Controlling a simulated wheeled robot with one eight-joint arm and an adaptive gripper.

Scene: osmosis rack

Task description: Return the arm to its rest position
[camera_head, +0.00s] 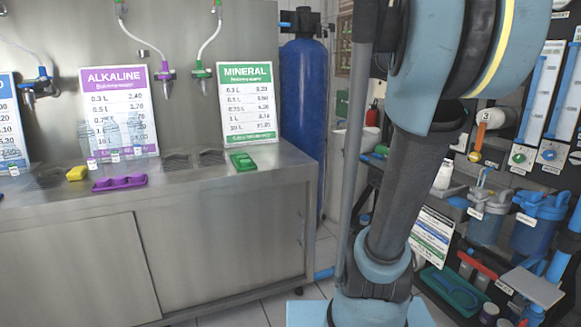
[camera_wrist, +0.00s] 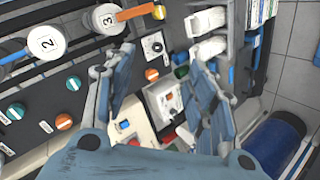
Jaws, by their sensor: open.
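My arm (camera_head: 405,180) stands upright in the right half of the head view, with thick blue and grey links. Its end is out of that view. In the wrist view my gripper (camera_wrist: 162,80) is open, its two blue-grey fingers apart with nothing held between them. Beyond the fingers are the rack's lower shelves with a white box (camera_wrist: 165,100) and other small items, at a distance I cannot tell.
A steel counter (camera_head: 230,235) with bottles (camera_head: 112,135), coloured trays and signs stands left. The rack with an orange-handled valve (camera_head: 487,120) and blue filter housings (camera_head: 537,225) is close on the right. A blue tank (camera_head: 303,120) stands behind. Some tiled floor (camera_wrist: 292,65) is clear.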

